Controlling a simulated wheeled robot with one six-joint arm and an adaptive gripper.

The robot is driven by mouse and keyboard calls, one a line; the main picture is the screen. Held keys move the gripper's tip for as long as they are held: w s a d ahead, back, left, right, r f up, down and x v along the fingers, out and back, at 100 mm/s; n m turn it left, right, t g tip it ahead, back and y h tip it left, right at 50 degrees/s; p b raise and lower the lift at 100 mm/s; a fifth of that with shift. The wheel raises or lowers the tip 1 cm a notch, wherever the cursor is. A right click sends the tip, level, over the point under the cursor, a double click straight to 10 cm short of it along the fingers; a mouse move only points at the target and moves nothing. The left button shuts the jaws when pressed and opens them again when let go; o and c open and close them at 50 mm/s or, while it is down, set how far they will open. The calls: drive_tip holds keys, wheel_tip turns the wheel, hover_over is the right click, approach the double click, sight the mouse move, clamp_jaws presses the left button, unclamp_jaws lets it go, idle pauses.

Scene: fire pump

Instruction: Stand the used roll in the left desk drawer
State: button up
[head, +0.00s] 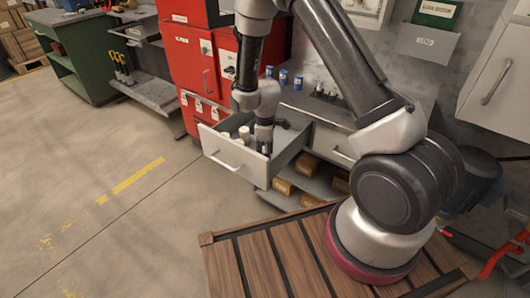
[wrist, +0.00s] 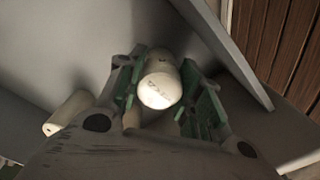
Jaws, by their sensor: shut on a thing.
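The left desk drawer (head: 232,152) is pulled open. My gripper (head: 264,143) reaches down into it from above. In the wrist view my gripper (wrist: 160,98) has its green-padded fingers shut on a white roll (wrist: 160,84), the used roll by its place in the jaws. The roll's round end faces the camera, with faint marks on it. In the head view the fingers mostly hide this roll. I cannot tell whether it touches the drawer floor. Another pale roll (wrist: 68,112) is left of the fingers, and white rolls (head: 244,133) show in the drawer beside my gripper.
The drawer's side wall (wrist: 228,50) runs close to the right of the fingers. Blue cans (head: 283,77) stand on the desk top behind. A red cabinet (head: 188,60) is behind and left of the drawer. Brown boxes (head: 284,187) sit on the shelf below.

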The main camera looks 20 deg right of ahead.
drive_tip(key=shift+f, duration=0.1)
drive_tip(key=o, duration=1.1)
drive_tip(key=s+d+r+m+t, duration=0.1)
drive_tip(key=s+d+r+m, duration=0.1)
drive_tip(key=r, duration=1)
drive_tip(key=s+d+r+m, duration=0.1)
drive_tip(key=d+r, duration=0.2)
drive_tip(key=r, duration=0.9)
drive_tip(key=s+d+r+m+t, duration=0.1)
drive_tip(key=s+d+r+m, duration=0.2)
drive_tip(key=s+r, duration=0.2)
drive_tip(key=s+d+r+m+t, duration=0.1)
drive_tip(key=s+d+r+m, duration=0.2)
drive_tip(key=s, duration=0.7)
drive_tip(key=s+d+r+m+t, duration=0.1)
drive_tip(key=s+d+r+m, duration=0.2)
drive_tip(key=s+r, duration=0.4)
drive_tip(key=shift+s+d+r+m, duration=0.3)
drive_tip(key=shift+s+d+r, duration=0.1)
drive_tip(key=shift+s, duration=0.15)
